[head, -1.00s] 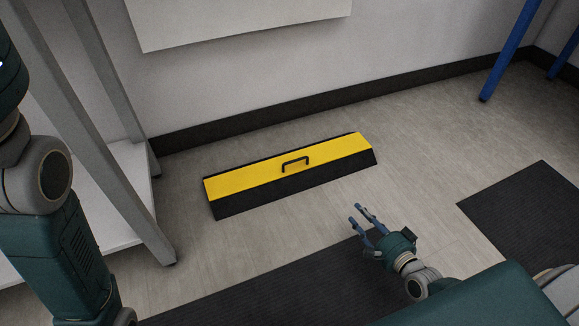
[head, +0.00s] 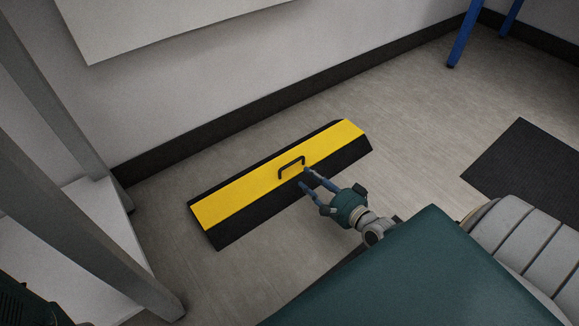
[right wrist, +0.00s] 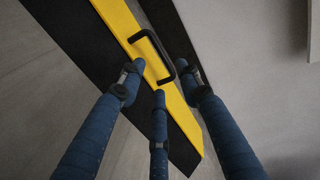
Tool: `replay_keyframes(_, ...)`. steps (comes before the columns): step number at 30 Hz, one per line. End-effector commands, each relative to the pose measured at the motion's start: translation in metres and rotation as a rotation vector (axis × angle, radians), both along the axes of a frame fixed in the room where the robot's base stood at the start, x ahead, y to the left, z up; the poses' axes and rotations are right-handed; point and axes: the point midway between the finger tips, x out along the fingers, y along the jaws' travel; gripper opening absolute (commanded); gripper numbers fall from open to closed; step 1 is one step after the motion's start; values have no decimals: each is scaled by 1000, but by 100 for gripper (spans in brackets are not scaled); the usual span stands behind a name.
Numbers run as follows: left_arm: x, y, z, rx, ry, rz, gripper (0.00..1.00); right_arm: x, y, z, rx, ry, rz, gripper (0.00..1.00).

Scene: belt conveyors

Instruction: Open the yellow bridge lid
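The yellow bridge lid (head: 240,193) is a long yellow strip with black sloped sides, lying flat and shut on the floor. A black U-shaped handle (head: 290,163) stands up from its middle. My right gripper (head: 304,178) is open, its blue fingers pointing at the handle from its near right side. In the right wrist view the handle (right wrist: 163,52) appears between and beyond the spread fingertips over the yellow strip (right wrist: 125,22). I cannot tell whether any fingertip touches the handle. My left gripper is out of view.
A grey-legged shelf (head: 95,215) stands at the left. The wall with its black skirting (head: 250,115) runs behind the lid. A dark mat (head: 525,180) lies at the right, and a blue leg (head: 463,38) stands beyond it. Open floor lies right of the lid.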

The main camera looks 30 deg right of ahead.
Motion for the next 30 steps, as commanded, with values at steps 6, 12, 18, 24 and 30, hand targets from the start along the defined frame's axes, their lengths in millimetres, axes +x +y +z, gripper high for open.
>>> replay_keyframes(6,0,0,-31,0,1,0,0,44,4,-13,3,-6,-2,34)
replay_keyframes(12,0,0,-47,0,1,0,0,73,6,-18,1,-3,-1,34)
replay_keyframes(18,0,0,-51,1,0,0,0,85,7,-18,2,-1,0,34)
replay_keyframes(24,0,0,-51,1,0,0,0,85,7,-17,2,0,0,34)
replay_keyframes(30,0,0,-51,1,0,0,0,85,7,-17,1,0,0,7)
